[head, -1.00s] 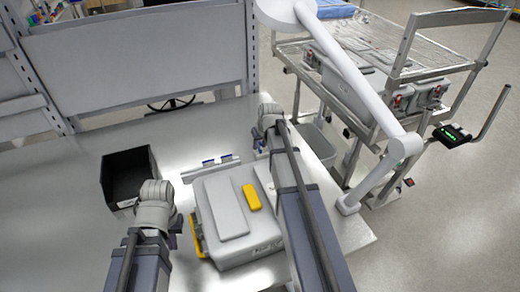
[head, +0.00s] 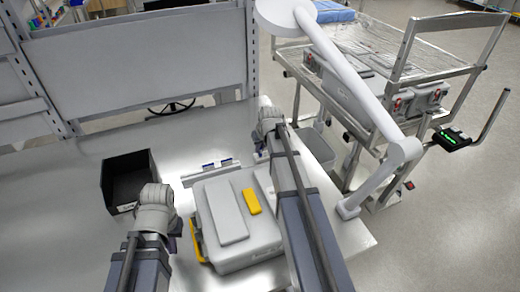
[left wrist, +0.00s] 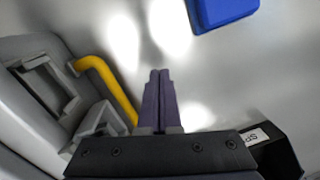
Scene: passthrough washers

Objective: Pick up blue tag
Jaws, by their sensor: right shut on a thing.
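A flat blue piece, which looks like a blue tag (left wrist: 222,10), lies on the bright metal table, cut off by the top edge of the left wrist view. My left gripper (left wrist: 160,78) has its dark purple fingers together with nothing seen between them, apart from the blue piece. In the head view my left gripper (head: 177,226) is beside the grey case (head: 266,236), mostly hidden by its own wrist. My right gripper (head: 261,146) is at the far side of the case, largely hidden by its arm. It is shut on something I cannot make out.
Small blue-marked pieces (head: 209,164) lie behind the case by a pale strip. The case has a yellow handle (left wrist: 107,82) and a yellow block (head: 251,201) on top. A black bin (head: 126,178) stands at the left. A white lamp arm (head: 345,75) and metal cart are at the right.

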